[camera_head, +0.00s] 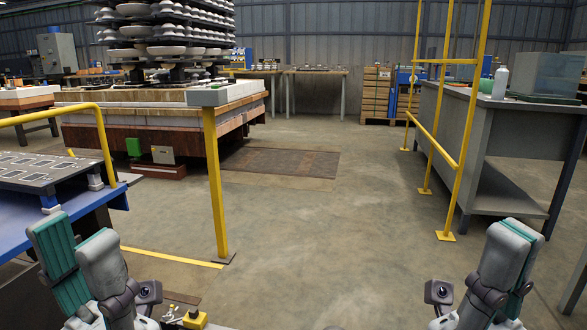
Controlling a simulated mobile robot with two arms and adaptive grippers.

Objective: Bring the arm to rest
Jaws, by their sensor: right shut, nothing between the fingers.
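My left gripper (76,240) stands at the bottom left, its grey and teal fingers pointing up. Its fingers are apart, with a gap between their tips, and I see nothing held there. My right gripper (517,233) stands at the bottom right, also pointing up. Its grey and teal fingers are together, with nothing between them. Both grippers are low in the view, in front of the floor, and the lower parts of both arms are cut off by the bottom edge.
A blue table (20,207) with a dark panel lies beside my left gripper. A yellow post (216,185) and rail (455,150) stand ahead. A grey bench (508,130) is at right. Insulator stacks (160,30) stand behind left. The middle floor (330,220) is clear.

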